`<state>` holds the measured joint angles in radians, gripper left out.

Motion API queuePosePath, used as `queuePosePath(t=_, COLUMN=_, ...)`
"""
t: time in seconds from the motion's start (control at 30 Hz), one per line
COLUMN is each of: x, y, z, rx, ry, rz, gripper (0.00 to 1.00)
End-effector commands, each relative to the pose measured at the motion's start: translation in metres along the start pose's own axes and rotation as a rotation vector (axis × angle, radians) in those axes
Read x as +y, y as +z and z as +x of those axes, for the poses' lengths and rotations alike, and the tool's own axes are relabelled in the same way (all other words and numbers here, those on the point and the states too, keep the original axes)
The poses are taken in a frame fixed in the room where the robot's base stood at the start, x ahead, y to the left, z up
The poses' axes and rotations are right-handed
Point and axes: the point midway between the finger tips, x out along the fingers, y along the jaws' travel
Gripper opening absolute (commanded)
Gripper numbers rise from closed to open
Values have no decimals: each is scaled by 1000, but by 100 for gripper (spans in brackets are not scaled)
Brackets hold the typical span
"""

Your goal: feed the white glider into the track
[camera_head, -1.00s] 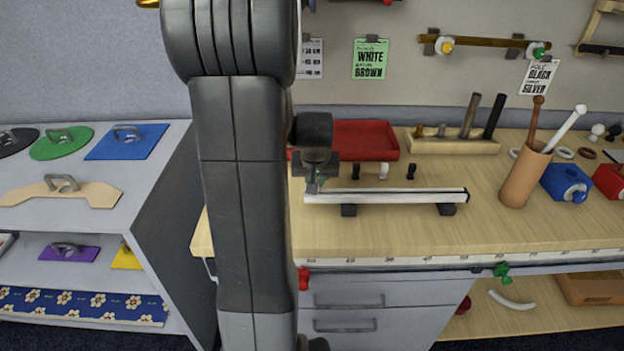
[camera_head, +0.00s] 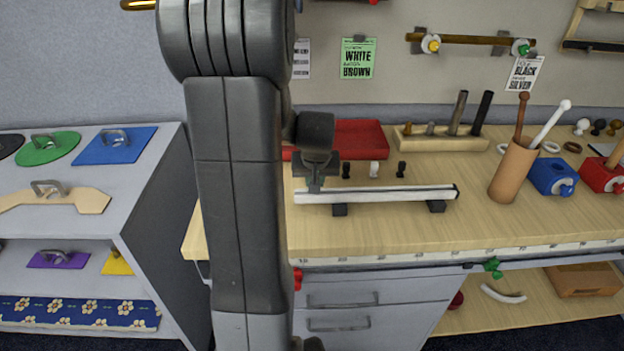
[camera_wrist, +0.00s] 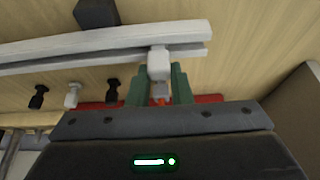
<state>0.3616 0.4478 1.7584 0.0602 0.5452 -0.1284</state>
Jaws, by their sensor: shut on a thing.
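The pale track (camera_head: 380,195) lies level on dark blocks on the workbench; it also shows in the wrist view (camera_wrist: 100,50). My gripper (camera_wrist: 158,92) has green fingers shut on a white glider (camera_wrist: 159,64). The glider is at the track's near edge in the wrist view, a little in from the end at the right. Whether it sits inside the slot cannot be told. In the head view my gripper (camera_head: 316,187) is over the left part of the track, and the held glider is hidden.
Behind the track stand a black glider (camera_head: 346,170), another white glider (camera_head: 374,169) and another black glider (camera_head: 401,170). A red tray (camera_head: 350,140) and a wooden peg block (camera_head: 450,140) are farther back. A brown cup (camera_head: 512,170) stands to the right.

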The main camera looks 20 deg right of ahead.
Motion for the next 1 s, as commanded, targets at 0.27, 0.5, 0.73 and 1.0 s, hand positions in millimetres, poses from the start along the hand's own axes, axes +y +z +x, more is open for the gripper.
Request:
queuePosePath(t=0.27, x=8, y=0, z=0, rx=0, ry=0, rz=2, gripper=0)
queuePosePath(t=0.5, x=13, y=0, z=0, rx=0, ry=0, rz=2, gripper=0)
queuePosePath(t=0.73, x=19, y=0, z=0, rx=0, ry=1, rz=1, gripper=0)
queuePosePath(t=1.0, x=26, y=0, z=0, rx=0, ry=0, rz=1, gripper=0)
